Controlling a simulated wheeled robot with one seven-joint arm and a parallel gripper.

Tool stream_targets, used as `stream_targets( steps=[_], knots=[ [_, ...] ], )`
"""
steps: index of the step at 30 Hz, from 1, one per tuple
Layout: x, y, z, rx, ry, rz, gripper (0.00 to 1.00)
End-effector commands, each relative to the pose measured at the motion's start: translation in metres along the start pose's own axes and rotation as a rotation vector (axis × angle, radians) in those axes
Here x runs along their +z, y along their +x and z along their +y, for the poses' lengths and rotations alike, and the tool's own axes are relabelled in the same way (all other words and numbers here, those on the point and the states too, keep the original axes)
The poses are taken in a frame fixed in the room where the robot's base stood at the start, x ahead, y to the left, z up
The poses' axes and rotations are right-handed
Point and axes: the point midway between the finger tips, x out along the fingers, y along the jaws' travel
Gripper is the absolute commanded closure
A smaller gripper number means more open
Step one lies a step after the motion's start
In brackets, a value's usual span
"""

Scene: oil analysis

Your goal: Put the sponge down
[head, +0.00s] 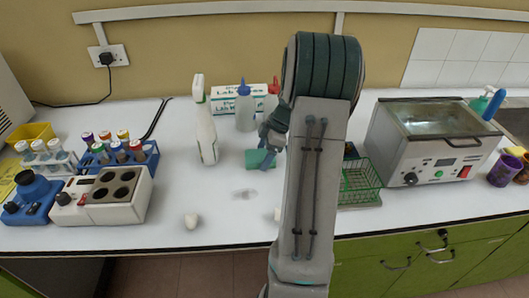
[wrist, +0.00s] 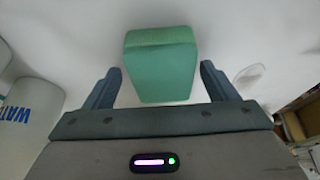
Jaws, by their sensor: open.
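The sponge (head: 258,158) is a green block on the white bench, in front of the white box and bottles. In the wrist view the sponge (wrist: 161,63) sits between the two spread fingers of my gripper (wrist: 158,82), with a gap on each side. My gripper (head: 268,148) is open and shows in the head view right at the sponge, partly hidden by my arm. The sponge appears to rest on the bench, though its underside is hidden.
A white spray bottle (head: 204,122) and a wash bottle (head: 245,106) stand close by. A green wire basket (head: 360,182) and a water bath (head: 425,140) are to the right. A tube rack (head: 124,158) is at left. The bench (head: 235,215) in front is mostly clear.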

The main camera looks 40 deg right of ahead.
Motion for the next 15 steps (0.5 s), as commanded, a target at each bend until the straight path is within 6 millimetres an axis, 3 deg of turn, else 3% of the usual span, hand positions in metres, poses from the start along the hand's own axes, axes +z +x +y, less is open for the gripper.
stream_targets(
  steps=[5,15],
  knots=[
    [-0.001,-0.012,0.001,0.003,0.0,0.0,0.21],
    [-0.001,-0.084,0.001,0.004,0.0,-0.001,0.21]
  ],
)
